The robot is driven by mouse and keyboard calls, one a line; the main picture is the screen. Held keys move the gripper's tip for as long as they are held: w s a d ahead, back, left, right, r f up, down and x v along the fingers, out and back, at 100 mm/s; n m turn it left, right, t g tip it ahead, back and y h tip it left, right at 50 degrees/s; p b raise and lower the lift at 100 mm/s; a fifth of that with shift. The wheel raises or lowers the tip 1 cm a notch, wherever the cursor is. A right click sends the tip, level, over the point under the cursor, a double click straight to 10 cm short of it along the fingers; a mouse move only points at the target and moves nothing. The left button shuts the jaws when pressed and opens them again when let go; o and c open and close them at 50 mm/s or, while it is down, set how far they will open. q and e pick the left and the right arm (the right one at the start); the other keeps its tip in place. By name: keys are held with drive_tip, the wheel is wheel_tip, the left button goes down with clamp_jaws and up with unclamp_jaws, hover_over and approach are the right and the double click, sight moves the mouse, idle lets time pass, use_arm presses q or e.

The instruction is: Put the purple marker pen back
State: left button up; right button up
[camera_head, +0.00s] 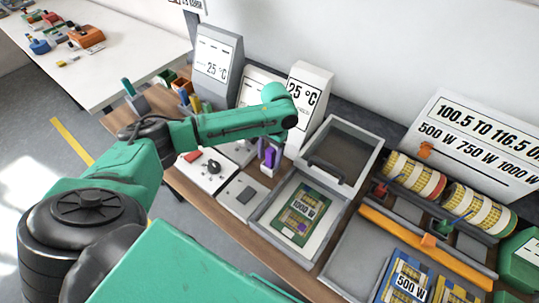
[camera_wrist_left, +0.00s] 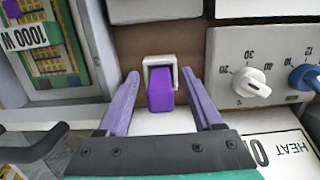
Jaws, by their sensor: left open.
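The purple marker pen (camera_wrist_left: 160,92) stands in a white holder (camera_wrist_left: 168,62) in the left wrist view, seen nearly end-on. My left gripper (camera_wrist_left: 164,88) is open, with one purple-grey finger on each side of the pen and a visible gap to each. In the head view my left gripper (camera_head: 270,150) points down at the far end of my green arm, above the work table. There the fingers and pen are both purple and hard to tell apart. My right gripper is not in view.
A grey tray (camera_head: 262,218) with a 1000 W board (camera_head: 303,213) lies right of the gripper. White 25 °C units (camera_head: 308,92) stand behind it. A dial panel (camera_wrist_left: 262,72) is close on the right in the wrist view. Wire spools (camera_head: 415,177) are farther right.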

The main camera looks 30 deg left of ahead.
use_arm(q)
wheel_tip(320, 180, up, 14)
drive_tip(key=w+b, duration=0.1)
drive_tip(key=shift+w+r, duration=0.25)
drive_tip(key=shift+w, duration=0.15)
drive_tip(key=shift+d, duration=0.15)
